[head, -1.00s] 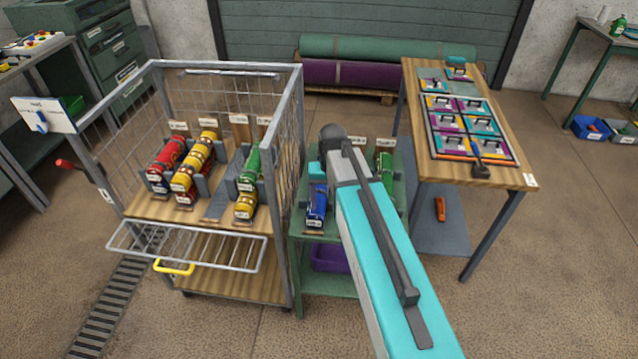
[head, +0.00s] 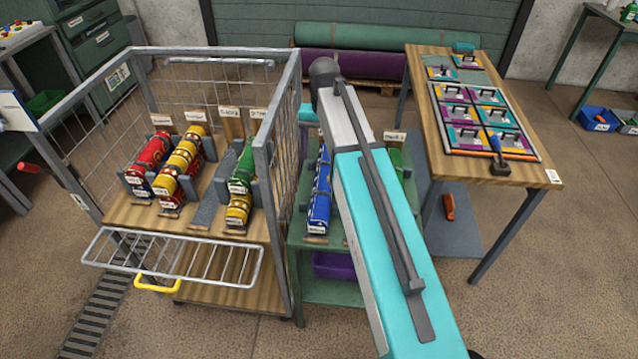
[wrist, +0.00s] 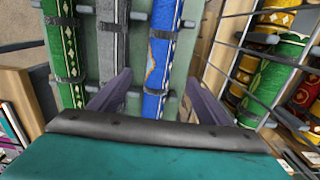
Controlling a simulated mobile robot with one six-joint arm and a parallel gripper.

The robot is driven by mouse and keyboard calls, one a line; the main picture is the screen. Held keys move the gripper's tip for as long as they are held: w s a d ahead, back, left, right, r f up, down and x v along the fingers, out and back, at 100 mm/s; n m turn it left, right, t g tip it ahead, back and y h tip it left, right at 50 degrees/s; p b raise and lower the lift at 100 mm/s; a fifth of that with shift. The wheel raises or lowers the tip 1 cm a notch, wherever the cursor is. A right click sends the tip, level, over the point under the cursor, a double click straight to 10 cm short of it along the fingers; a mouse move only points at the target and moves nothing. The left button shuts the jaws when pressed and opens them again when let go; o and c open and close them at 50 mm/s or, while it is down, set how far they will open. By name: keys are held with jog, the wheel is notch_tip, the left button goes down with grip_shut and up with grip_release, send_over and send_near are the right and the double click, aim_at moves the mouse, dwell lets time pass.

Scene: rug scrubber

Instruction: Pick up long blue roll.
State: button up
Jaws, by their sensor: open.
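My gripper (wrist: 158,78) is open, with one finger on each side of the blue roll in the picture. The gap between fingers and roll is hard to judge. In the head view my arm covers part of the stand and hides the gripper.
A grey roll (wrist: 112,45) and a green roll (wrist: 65,50) lie beside the blue one. The wire cart (head: 280,130) holds red, yellow and green rolls close by. A wooden table (head: 530,180) with colourful panels stands at the right. Floor in front is clear.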

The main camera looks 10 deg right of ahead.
aim_at(323, 177)
jog(key=shift+d+r, duration=0.1)
jog(key=shift+f+p, duration=0.55)
jog(key=shift+f, duration=3.8)
jog(key=shift+f, duration=0.15)
jog(key=shift+w+f+p, duration=0.1)
jog(key=shift+f+p, duration=0.6)
jog(key=shift+f, duration=1.75)
jog(key=c, duration=1.4)
jog(key=shift+o, duration=0.2)
jog(key=shift+r, duration=0.15)
